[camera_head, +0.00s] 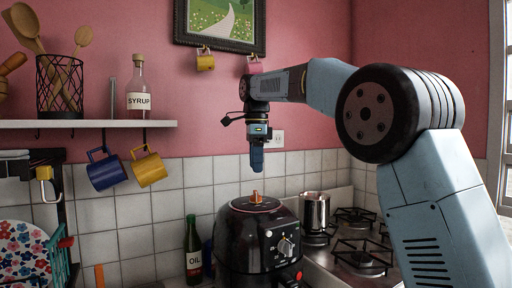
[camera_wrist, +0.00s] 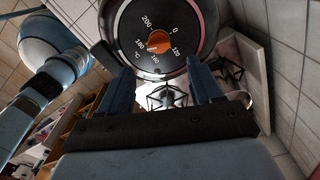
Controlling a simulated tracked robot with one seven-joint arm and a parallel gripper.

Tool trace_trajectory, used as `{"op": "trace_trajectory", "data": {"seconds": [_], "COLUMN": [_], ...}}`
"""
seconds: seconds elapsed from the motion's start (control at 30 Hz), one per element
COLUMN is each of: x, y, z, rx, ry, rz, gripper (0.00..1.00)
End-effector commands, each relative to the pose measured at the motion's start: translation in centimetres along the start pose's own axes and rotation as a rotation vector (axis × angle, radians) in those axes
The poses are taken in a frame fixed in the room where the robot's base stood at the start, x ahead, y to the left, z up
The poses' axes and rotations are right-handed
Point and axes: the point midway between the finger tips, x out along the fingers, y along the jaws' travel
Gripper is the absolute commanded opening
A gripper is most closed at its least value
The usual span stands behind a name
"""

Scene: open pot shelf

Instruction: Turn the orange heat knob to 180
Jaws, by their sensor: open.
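The orange heat knob (camera_head: 255,197) sits on top of a black round appliance (camera_head: 246,236) in the head view. In the wrist view the knob (camera_wrist: 159,42) is at the centre of a black dial (camera_wrist: 128,22) marked 0, 120, 160, 180, 200 and °C. A pale mark shows on the knob's lower-left side, towards 160 and 180; its exact reading is hard to tell. My gripper (camera_head: 256,165) points down above the knob, with a gap between them. In the wrist view my gripper (camera_wrist: 157,70) has its two blue fingers apart, with nothing between them.
A stove (camera_head: 362,258) with a metal pot (camera_head: 314,211) stands right of the appliance. An oil bottle (camera_head: 193,248) stands to its left. Blue (camera_head: 105,172) and yellow (camera_head: 149,168) mugs hang under the shelf (camera_head: 90,124). The air around my gripper looks clear.

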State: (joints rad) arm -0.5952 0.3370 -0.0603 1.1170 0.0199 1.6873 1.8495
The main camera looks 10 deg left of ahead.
Motion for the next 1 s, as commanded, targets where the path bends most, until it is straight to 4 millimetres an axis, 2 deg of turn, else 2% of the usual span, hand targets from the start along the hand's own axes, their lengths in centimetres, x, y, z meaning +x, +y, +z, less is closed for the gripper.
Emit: {"op": "trace_trajectory", "data": {"seconds": [0.13,0.33,1.0], "x": [-2.4,-4.2,-4.7], "y": [-0.1,-0.1,0.0], "z": [0.0,0.0,0.0], "rx": [0.0,0.0,0.0], "ry": [0.0,0.0,0.0], "rz": [-0.001,-0.001,0.0], "gripper": [0.65,0.65,0.65]}}
